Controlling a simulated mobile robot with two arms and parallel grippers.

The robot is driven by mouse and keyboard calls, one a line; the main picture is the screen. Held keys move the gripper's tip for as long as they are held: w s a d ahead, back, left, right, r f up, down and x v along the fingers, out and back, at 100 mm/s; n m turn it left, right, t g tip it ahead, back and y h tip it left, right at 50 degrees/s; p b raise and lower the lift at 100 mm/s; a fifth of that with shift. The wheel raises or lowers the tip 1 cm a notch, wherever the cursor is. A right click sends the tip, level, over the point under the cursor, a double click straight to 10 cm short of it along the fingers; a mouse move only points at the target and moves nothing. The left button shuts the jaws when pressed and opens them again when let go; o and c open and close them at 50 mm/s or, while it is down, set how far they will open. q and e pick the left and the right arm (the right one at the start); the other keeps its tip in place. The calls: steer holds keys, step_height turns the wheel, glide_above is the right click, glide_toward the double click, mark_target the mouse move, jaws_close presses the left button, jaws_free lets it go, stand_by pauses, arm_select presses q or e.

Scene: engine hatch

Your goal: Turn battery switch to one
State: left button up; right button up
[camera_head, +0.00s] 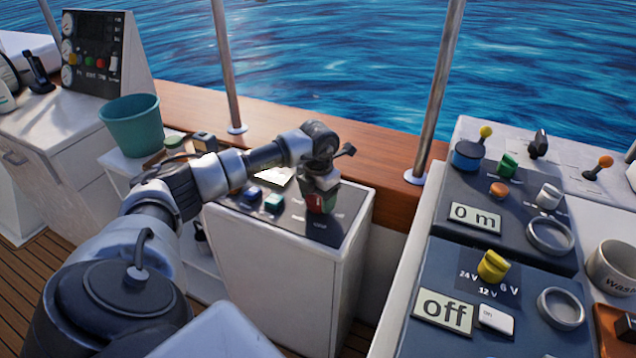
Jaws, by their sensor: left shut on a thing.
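A white cabinet (290,280) stands in the middle with a dark panel (285,228) on top. My left gripper (321,188) reaches down from above and is shut on this knob. The gripper covers the knob's upper part, and the small labels around it are too small to read, so its setting cannot be told. My right gripper is out of view.
A teal bucket (131,125) stands behind my left arm. A metal post (437,95) rises at the back right. The right console has a yellow knob (493,266) and a display (445,313) reading "off".

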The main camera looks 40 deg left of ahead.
arm_select(q)
steer(key=shift+n, duration=0.4)
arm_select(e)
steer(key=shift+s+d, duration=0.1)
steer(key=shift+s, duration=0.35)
arm_select(q)
steer(key=o, duration=0.9)
steer(key=shift+r, duration=0.1)
step_height(320, 180, up, 11)
steer(key=shift+f+p, duration=0.15)
steer(key=shift+p, duration=0.15)
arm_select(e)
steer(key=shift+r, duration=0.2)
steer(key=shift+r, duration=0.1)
